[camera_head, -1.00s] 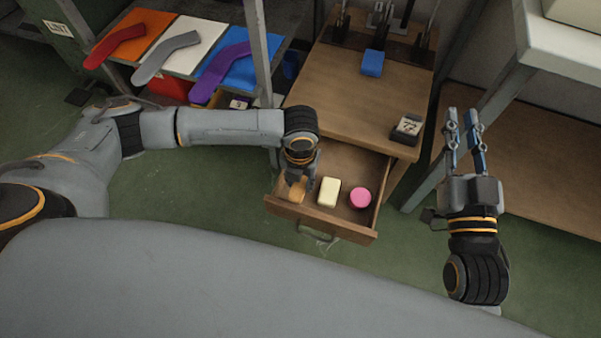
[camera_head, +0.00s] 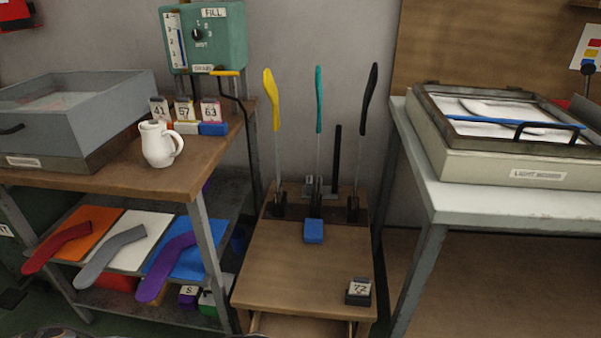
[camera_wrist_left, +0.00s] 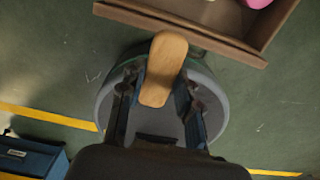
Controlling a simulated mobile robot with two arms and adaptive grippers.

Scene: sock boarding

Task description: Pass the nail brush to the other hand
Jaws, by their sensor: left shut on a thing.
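The nail brush (camera_wrist_left: 166,60), with a plain light-wood back and rounded ends, shows in the left wrist view. My left gripper (camera_wrist_left: 160,88) is shut on it, with one finger along each side. The brush is clear of the open drawer (camera_wrist_left: 185,27), whose front wall runs across the top right of that view. The brush's bristles are hidden from this side. In the head view neither gripper shows, and my right gripper is in no current view.
A pink thing (camera_wrist_left: 257,2) lies in the drawer. A shelf with coloured socks stands left, a pale bench (camera_head: 470,200) right.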

